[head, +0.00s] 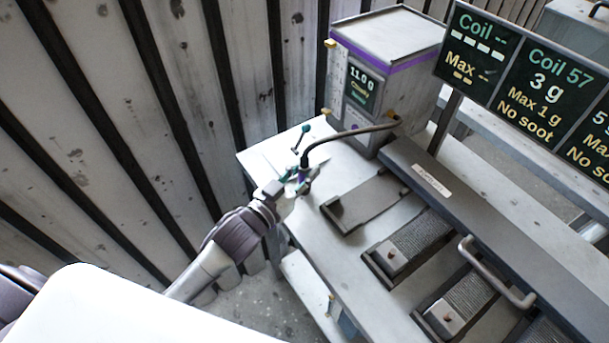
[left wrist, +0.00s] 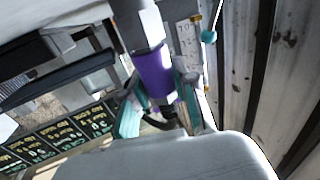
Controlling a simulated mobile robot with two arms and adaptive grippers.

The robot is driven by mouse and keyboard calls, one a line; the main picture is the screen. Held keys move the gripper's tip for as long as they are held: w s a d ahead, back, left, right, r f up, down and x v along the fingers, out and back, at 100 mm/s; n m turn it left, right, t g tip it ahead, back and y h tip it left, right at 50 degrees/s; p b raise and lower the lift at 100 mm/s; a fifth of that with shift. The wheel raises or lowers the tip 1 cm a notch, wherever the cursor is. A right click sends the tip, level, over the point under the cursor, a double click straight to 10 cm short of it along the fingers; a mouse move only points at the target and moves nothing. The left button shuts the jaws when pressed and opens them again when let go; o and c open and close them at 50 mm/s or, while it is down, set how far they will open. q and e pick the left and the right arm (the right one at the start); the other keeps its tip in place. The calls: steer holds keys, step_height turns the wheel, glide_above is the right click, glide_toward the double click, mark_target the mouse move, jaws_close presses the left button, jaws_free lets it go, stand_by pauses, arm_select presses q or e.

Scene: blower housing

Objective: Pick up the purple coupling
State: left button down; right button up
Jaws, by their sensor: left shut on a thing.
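The purple coupling (left wrist: 154,72) is a short purple band on a dark hose, large in the left wrist view. My left gripper (left wrist: 160,105) has teal-lined fingers on both sides of it and is shut on it. In the head view my left gripper (head: 300,178) is at the near-left corner of the table, at the end of the dark hose (head: 335,134). There the coupling is small and mostly hidden by the fingers. My right gripper is in neither view.
A grey box with a purple stripe (head: 388,62) stands behind, the hose running to its side. An empty tray (head: 365,202) and coil trays (head: 410,248) lie to the right. Sign boards (head: 540,85) hang at right. A ribbed wall (head: 130,110) is close on the left.

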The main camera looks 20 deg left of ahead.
mark_target(302, 161)
arm_select(q)
steer(key=shift+r, duration=0.1)
steer(key=shift+r, duration=0.5)
step_height(302, 161, up, 3)
steer(key=shift+f, duration=0.1)
steer(key=s+d+r, duration=0.1)
steer(key=d+r, duration=0.2)
steer(key=d, duration=0.2)
steer(key=s+d+r+b, duration=0.1)
steer(key=d+r, duration=0.3)
steer(key=d, duration=0.2)
steer(key=shift+s+d, duration=0.2)
steer(key=shift+d, duration=0.05)
